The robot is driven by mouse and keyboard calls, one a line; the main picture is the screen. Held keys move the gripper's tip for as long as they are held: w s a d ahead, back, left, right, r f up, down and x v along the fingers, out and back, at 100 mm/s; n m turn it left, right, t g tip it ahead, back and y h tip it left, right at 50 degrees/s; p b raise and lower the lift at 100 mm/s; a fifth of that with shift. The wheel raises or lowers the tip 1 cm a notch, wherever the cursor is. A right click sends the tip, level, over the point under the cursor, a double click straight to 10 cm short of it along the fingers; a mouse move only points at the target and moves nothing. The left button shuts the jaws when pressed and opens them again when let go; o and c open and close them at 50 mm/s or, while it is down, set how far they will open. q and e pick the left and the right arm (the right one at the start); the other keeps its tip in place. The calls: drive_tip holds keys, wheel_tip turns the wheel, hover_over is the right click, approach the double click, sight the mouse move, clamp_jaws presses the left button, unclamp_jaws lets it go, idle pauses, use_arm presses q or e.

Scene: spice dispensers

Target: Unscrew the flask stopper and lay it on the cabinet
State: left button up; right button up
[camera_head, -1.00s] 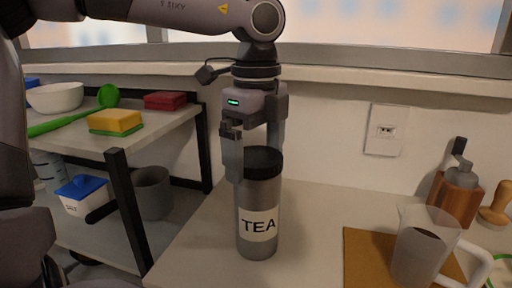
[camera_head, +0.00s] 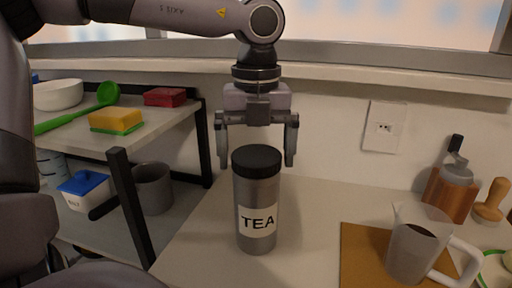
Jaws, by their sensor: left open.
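The flask (camera_head: 258,205) is a grey cylinder with a TEA label, standing upright on the cabinet (camera_head: 200,240). Its black stopper (camera_head: 257,161) sits on top of the flask. My left gripper (camera_head: 256,162) points down from above, open, with one finger to the left and one to the right of the stopper. The fingers look apart from the stopper, with gaps on both sides. The right gripper is not in view.
A jug of dark contents (camera_head: 416,250) stands on a brown board (camera_head: 358,252) at the right. A shelf (camera_head: 75,133) with sponges stands at the left. Cabinet top is clear beside the flask.

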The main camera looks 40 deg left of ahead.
use_arm(q)
drive_tip(key=m+p, duration=0.1)
drive_tip(key=m, duration=0.3)
drive_tip(key=shift+r, duration=0.1)
drive_tip(key=m, duration=0.5)
drive_tip(key=shift+d+p, duration=0.1)
drive_tip(key=shift+p, duration=0.3)
drive_tip(key=c, duration=0.9)
drive_tip(key=shift+o, duration=0.2)
drive_tip(key=shift+f+n+b, duration=0.25)
drive_tip(key=shift+n+b, duration=0.35)
drive_tip(key=shift+n, duration=0.3)
drive_tip(key=n+b, duration=0.2)
drive_tip(key=n, duration=0.3)
drive_tip(key=shift+n, duration=0.4)
drive_tip(key=o, duration=0.3)
drive_tip(key=shift+r, duration=0.2)
drive_tip(key=shift+c, duration=1.1)
